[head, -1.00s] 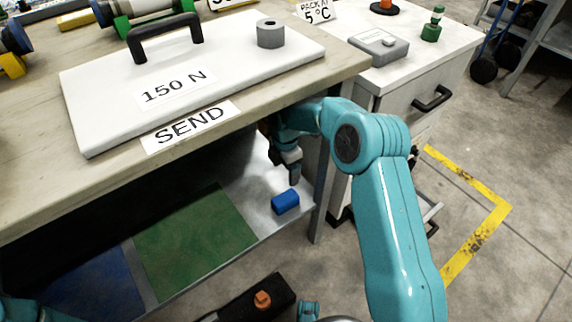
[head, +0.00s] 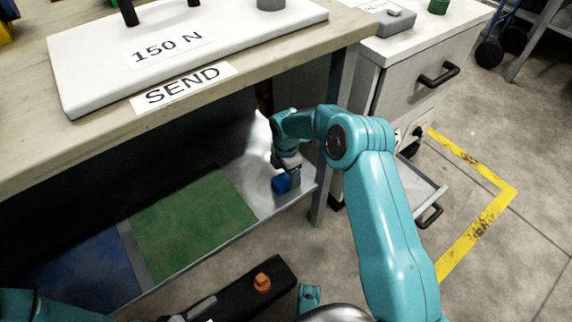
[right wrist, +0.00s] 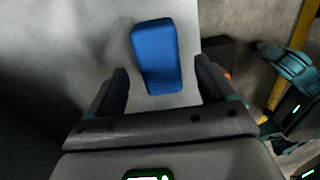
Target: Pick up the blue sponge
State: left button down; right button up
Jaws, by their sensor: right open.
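The blue sponge (head: 281,183) lies on the bare pale part of the lower shelf, under the bench, near its front right corner. In the right wrist view the sponge (right wrist: 155,55) is a blue block ahead of and partly between the fingers. My right gripper (head: 290,176) is at the sponge and hides part of it in the head view. The right wrist view shows its two fingers (right wrist: 160,88) apart, one on each side, with gaps to the sponge. Only a piece of my left arm shows at the lower left; its gripper is out of sight.
The bench top with a white board (head: 180,45) and a SEND label (head: 183,88) overhangs the shelf. A green mat (head: 190,230) and a blue mat (head: 85,272) lie to the left on the shelf. A bench leg (head: 322,190) and a drawer cabinet (head: 410,90) stand at the right.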

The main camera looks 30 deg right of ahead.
aim_at(286, 177)
notch_tip(286, 177, down, 4)
jog(key=shift+f+b, duration=0.1)
jog(key=shift+b, duration=0.45)
jog(key=c, duration=1.1)
jog(key=shift+o, duration=0.2)
